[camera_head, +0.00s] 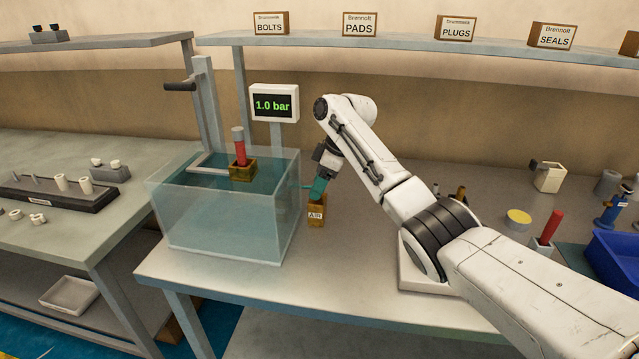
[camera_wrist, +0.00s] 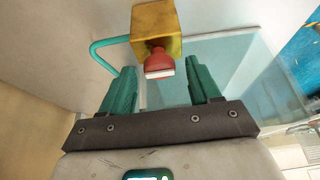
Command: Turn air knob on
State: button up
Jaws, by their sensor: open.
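The air knob (camera_wrist: 158,65) is red with a white stripe across its end. It sits on a yellow-brown box (camera_wrist: 156,22) in the wrist view. In the head view the box, labelled AIR (camera_head: 316,213), stands on the table just right of the water tank. My gripper (camera_wrist: 157,78) is open, with its two teal fingers on either side of the knob and apart from it. In the head view my gripper (camera_head: 317,190) is at the top of the AIR box and hides the knob there. A display (camera_head: 274,104) behind the tank reads 1.0 bar.
The clear water tank (camera_head: 220,240) stands close to the left of the AIR box. A teal hose (camera_wrist: 100,45) bends out from the box. A red-topped piece (camera_head: 240,150) stands in a yellow holder over the tank. The table front (camera_head: 350,285) is clear.

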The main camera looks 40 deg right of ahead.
jog(key=v, duration=1)
jog(key=shift+s+r, duration=0.15)
jog(key=shift+r, duration=0.15)
jog(key=shift+d, duration=0.1)
